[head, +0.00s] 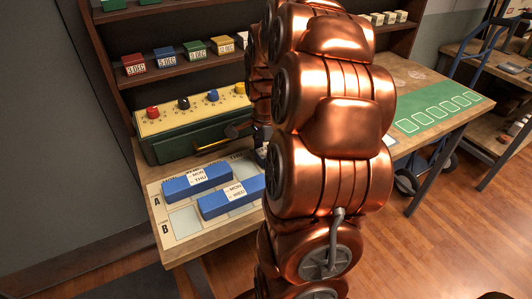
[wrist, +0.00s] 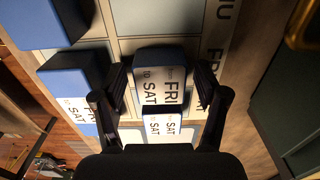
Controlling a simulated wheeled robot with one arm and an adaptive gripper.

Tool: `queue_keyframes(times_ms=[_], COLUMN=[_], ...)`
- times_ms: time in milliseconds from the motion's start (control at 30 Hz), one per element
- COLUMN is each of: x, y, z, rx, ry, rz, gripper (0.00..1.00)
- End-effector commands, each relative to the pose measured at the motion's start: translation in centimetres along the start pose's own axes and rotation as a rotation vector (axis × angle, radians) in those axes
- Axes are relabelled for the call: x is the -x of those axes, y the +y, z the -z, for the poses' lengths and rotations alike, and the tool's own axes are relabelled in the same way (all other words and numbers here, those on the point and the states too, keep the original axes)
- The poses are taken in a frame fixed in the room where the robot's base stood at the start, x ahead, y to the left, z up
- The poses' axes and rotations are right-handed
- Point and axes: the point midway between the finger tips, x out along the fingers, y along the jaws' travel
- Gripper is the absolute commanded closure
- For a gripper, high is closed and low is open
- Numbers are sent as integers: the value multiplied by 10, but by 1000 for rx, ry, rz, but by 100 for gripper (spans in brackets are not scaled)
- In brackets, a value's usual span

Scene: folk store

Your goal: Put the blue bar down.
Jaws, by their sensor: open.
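A blue bar (wrist: 158,70) with a white "FRI to SAT" label lies between the two fingers of my gripper (wrist: 161,82) in the wrist view. The fingers are open, one on each side of it. It appears to be over the pale printed board (wrist: 135,20); whether its underside touches the board is hidden. In the head view my copper arm hides this bar and most of my gripper (head: 262,152). Two other blue bars, one marked MON–THU (head: 197,181) and one marked MON–WED (head: 230,198), lie on the board's left part.
A green box with a yellow top and coloured knobs (head: 190,122) stands behind the board. Shelves with small date blocks (head: 168,57) rise behind it. A green mat (head: 430,112) lies on the table at right. In the wrist view, blue bars (wrist: 73,75) flank the left finger.

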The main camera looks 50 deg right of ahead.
Motion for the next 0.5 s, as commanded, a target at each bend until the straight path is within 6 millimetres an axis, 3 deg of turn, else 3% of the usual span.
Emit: queue_keyframes(times_ms=[233,500], x=[12,59], y=[-1,-2], z=[1,1], rx=[-1,-1], ry=[2,3], rz=[4,7], gripper=[27,27])
